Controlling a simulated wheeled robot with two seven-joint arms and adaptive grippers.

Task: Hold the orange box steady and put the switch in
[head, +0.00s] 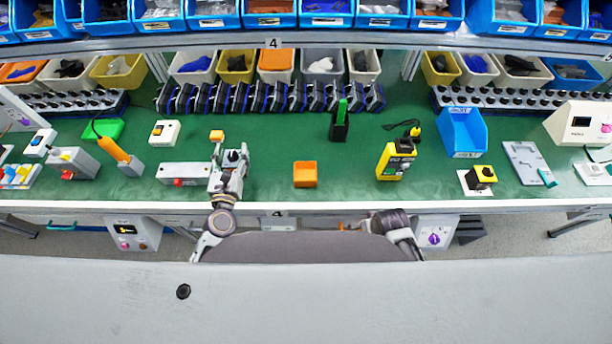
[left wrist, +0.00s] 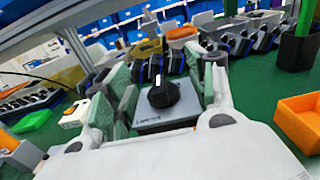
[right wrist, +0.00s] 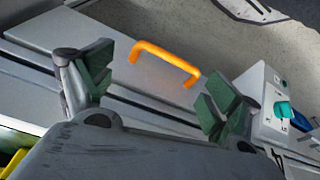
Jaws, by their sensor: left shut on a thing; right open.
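The orange box (head: 305,174) stands open-topped on the green bench, in front of the robot's middle; it also shows at the right of the left wrist view (left wrist: 302,122). My left gripper (head: 229,168) is shut on the rotary switch, a grey plate with a black round knob (left wrist: 165,98) and a white mark. The switch is held between the fingers, left of the orange box and apart from it. My right gripper (right wrist: 155,85) is open and empty, low in front of the bench edge; the head view hides its fingers.
An orange handle (right wrist: 165,60) on a grey surface lies beyond the right fingers. A grey box with a red button (head: 185,174) is beside the left gripper. A yellow-black device (head: 394,160) stands right of the orange box. The bench around the orange box is clear.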

